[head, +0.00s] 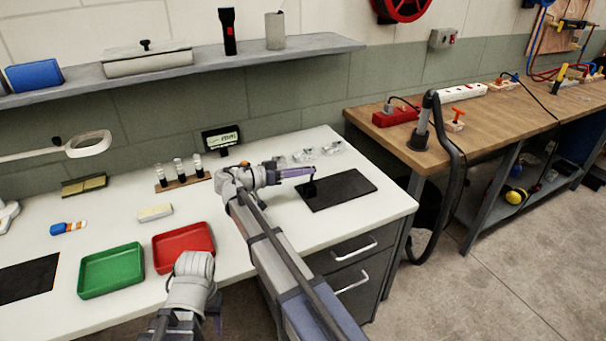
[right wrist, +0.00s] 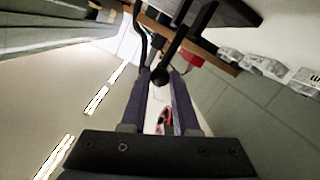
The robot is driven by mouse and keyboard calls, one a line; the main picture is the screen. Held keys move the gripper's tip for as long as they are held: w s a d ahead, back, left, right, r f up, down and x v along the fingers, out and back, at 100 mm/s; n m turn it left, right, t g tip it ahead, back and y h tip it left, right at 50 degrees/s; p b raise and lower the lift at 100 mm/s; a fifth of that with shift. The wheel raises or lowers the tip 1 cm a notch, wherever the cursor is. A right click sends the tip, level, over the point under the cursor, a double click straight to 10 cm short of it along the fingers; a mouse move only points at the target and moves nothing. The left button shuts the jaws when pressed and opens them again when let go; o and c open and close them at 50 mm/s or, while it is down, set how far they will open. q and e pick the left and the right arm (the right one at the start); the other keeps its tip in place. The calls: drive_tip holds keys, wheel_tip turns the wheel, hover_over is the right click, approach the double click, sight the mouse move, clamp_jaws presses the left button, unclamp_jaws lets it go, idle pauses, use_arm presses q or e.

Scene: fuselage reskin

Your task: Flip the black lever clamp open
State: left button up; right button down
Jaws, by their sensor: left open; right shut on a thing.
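The black lever clamp (head: 310,189) stands on the black mat (head: 346,190) at the right end of the white bench. My right gripper (head: 304,171) reaches over the mat's left part, its purple fingers at the top of the clamp. In the right wrist view its fingers are shut on the clamp's lever (right wrist: 178,40), a black rod with a round knob between the fingertips. The clamp's base is small and dark against the mat, so its detail is hard to see. My left gripper (head: 216,325) is low at the front edge of the bench, empty and open, its fingers only partly visible.
A red tray (head: 183,249) and a green tray (head: 111,272) lie left of my right arm. A rack of vials (head: 181,175), a small display (head: 222,139) and clear parts (head: 318,151) stand behind. A wooden bench (head: 480,130) with a black hose stands to the right.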

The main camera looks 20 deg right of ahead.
drive_tip(key=shift+f, duration=0.1)
drive_tip(key=c, duration=0.7)
unclamp_jaws()
drive_tip(key=shift+o, duration=0.2)
drive_tip(key=shift+a, duration=0.1)
drive_tip(key=a+r+p, duration=0.1)
drive_tip(key=a, duration=0.6)
drive_tip(key=shift+s+a+r, duration=0.15)
drive_tip(key=shift+s+a, duration=0.15)
drive_tip(key=shift+r, duration=0.1)
